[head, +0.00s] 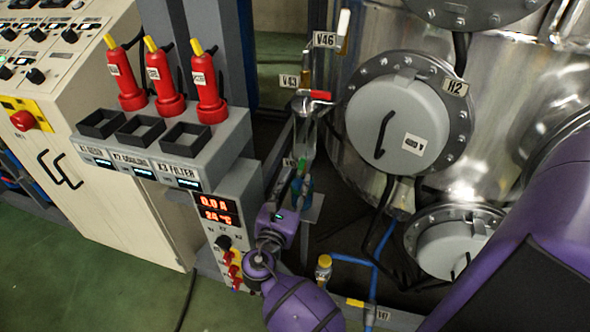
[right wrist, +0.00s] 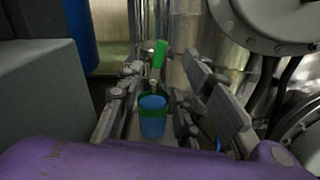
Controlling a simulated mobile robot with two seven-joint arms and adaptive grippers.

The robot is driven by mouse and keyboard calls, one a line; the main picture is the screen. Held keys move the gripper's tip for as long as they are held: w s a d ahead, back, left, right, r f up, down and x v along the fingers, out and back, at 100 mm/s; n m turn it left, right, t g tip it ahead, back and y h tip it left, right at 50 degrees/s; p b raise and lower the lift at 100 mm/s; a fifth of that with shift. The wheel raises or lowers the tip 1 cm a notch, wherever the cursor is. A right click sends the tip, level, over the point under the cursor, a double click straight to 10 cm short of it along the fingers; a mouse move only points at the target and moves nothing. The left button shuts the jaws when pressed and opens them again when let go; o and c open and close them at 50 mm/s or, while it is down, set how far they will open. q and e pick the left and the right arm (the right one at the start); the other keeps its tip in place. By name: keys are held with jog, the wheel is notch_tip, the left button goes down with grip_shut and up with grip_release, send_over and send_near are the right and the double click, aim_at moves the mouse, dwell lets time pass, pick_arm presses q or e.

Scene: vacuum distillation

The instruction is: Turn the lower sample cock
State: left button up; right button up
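A green lever handle (right wrist: 160,58), which looks like the lower sample cock, stands upright beyond and between the fingertips in the right wrist view. A blue cup with a green rim (right wrist: 152,122) shows below it between the fingers. In the head view, the clear sample vessel (head: 305,128) hangs under a red-handled cock (head: 320,95) near the V43 tag. My right gripper (right wrist: 168,85) is open, with its fingers apart on either side of the green handle; whether they touch it is unclear. In the head view the right gripper (head: 292,180) partly hides the blue cup. My left gripper is not in view.
The large metal tank with the H2 hatch (head: 385,122) stands close on the right. Blue piping (head: 373,262) and a yellow-capped fitting (head: 324,262) lie nearby.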

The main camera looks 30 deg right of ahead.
aim_at(301, 165)
jog(key=x, duration=0.7)
jog(key=shift+w+p, duration=0.15)
jog(key=shift+p, duration=0.15)
jog(key=shift+c, duration=0.5)
grip_shut()
